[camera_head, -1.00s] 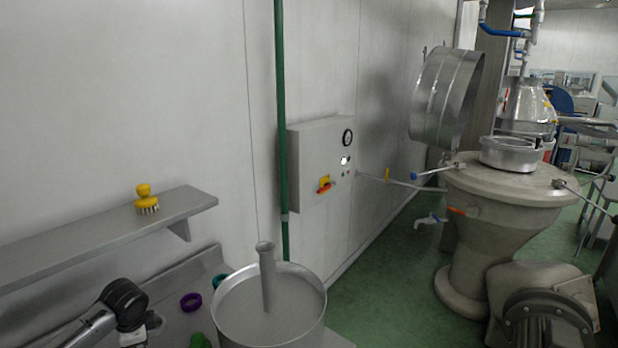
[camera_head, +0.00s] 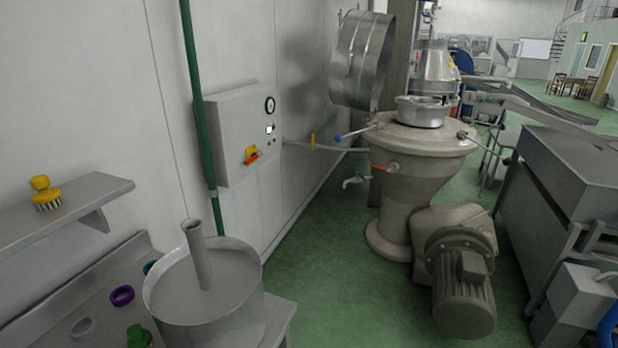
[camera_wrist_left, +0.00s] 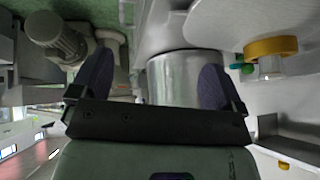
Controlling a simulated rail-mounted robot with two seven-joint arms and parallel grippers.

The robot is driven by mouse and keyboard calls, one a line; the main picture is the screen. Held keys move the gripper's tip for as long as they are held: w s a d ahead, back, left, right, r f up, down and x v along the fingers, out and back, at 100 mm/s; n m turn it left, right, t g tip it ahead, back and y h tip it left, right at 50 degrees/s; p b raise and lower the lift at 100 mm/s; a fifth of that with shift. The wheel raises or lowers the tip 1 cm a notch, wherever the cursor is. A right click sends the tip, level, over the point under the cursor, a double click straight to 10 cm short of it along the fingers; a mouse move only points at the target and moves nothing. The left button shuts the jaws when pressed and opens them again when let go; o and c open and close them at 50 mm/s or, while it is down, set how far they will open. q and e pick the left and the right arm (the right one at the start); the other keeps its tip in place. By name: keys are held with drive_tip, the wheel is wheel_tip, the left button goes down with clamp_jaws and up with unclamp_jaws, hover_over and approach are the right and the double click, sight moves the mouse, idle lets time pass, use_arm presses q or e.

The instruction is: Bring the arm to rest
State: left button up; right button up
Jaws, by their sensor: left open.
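My left gripper (camera_wrist_left: 155,78) shows in the left wrist view, with its two dark fingers spread well apart and nothing between them. A large steel vessel (camera_wrist_left: 185,75) stands beyond the fingers, and I cannot tell how far off. Neither of my arms shows in the head view now. My right gripper is in neither view.
In the head view, a steel pot (camera_head: 165,308) with a tube stands on the counter (camera_head: 50,305) at lower left. A yellow brush (camera_head: 44,194) sits on the wall shelf (camera_head: 75,208). A machine with a motor (camera_head: 463,275) stands right of open green floor (camera_head: 330,280).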

use_arm(q)
drive_tip(key=s+d+f+g+p, duration=0.25)
drive_tip(key=s+f, duration=0.35)
drive_tip(key=s, duration=0.6)
wheel_tip(320, 180, up, 27)
drive_tip(key=p, duration=2.6)
drive_tip(key=shift+w+a+n+g+h, duration=0.15)
drive_tip(key=shift+w+n+g+h, duration=0.15)
drive_tip(key=shift+w+n+g, duration=0.15)
drive_tip(key=c, duration=0.4)
drive_tip(key=shift+c, duration=0.2)
